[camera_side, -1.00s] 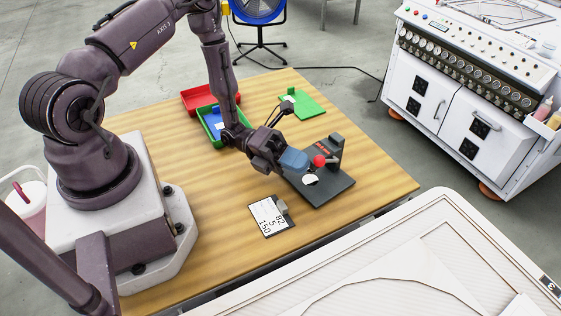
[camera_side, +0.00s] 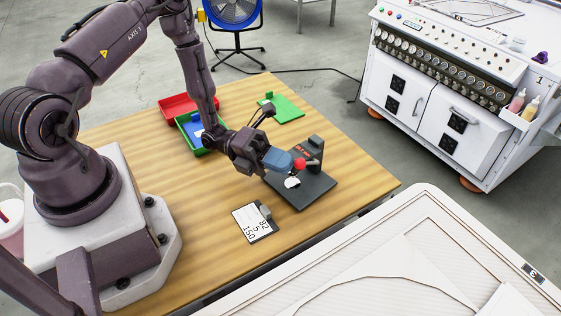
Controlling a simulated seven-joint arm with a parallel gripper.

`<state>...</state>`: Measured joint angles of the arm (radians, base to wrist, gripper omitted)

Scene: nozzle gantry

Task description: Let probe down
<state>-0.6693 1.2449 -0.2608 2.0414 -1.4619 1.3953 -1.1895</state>
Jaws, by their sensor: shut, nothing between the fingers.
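A dark base plate (camera_side: 315,187) with an upright grey post (camera_side: 316,146) lies near the table's front right edge. A red ball knob (camera_side: 299,164) sits on a short grey arm beside the post. A round white disc (camera_side: 292,183) is below the knob, over the plate. My gripper (camera_side: 287,163), with blue finger parts, comes in from the left with its tip just left of the knob. The fingers are shut with nothing between them. I cannot tell whether they touch the knob. No separate probe tip can be made out.
A card with printed numbers (camera_side: 247,224) lies in front of the plate. A red tray (camera_side: 183,107), a green tray (camera_side: 184,124) and a green plate (camera_side: 285,108) are farther back. A white panel (camera_side: 400,232) lies beyond the front edge. Bare wood is left of the card.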

